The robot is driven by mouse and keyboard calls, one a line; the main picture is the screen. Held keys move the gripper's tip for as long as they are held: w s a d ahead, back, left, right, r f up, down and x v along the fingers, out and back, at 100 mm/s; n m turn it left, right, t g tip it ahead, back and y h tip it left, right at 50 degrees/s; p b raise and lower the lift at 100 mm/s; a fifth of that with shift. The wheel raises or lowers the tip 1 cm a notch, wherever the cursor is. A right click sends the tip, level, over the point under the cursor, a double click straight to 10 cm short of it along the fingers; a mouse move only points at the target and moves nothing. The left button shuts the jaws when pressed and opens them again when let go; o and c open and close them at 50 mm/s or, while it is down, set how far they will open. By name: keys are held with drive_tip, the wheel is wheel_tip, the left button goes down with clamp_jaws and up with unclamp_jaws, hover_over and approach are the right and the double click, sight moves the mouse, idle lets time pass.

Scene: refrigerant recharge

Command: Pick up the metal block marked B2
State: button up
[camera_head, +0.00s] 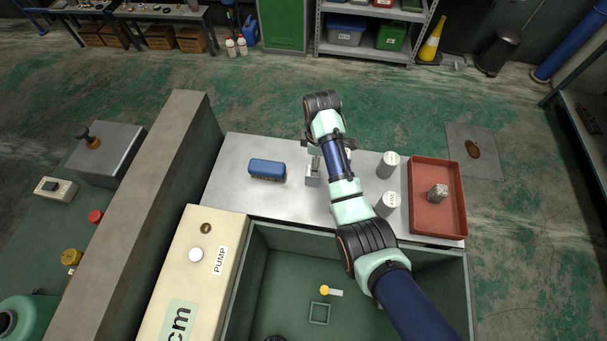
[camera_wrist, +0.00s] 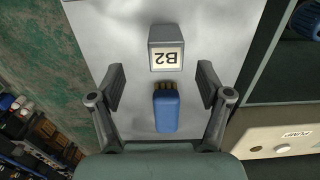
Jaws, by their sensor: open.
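The metal block marked B2 (camera_wrist: 166,49) stands on the grey worktop (camera_wrist: 210,20) in the upper middle of the wrist view, its label upside down there. In the head view the block (camera_head: 313,177) is beside my arm, partly covered by it. My gripper (camera_wrist: 162,78) is open and empty, its two fingers wide apart. The block lies just beyond the fingertips in the wrist view, not between them. A blue brush (camera_wrist: 166,110) with tan bristles lies between the fingers' outlines, below the block in the picture. In the head view my gripper is mostly hidden by my arm.
The blue brush (camera_head: 267,169) lies left of the block. Two light cylinders (camera_head: 389,165) (camera_head: 387,204) and a red tray (camera_head: 421,226) holding a metal piece (camera_head: 437,193) are to the right. A cream PUMP box (camera_head: 203,235) and a green bin (camera_head: 290,238) are in front.

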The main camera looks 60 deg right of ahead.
drive_tip(key=f, duration=0.2)
drive_tip(key=f+b, duration=0.1)
drive_tip(key=f, duration=0.1)
drive_tip(key=a+f+b, duration=0.1)
drive_tip(key=f, duration=0.1)
drive_tip(key=shift+w+f, duration=0.25)
drive_tip(key=shift+f, duration=0.15)
drive_tip(key=shift+r, duration=0.1)
clamp_jaws()
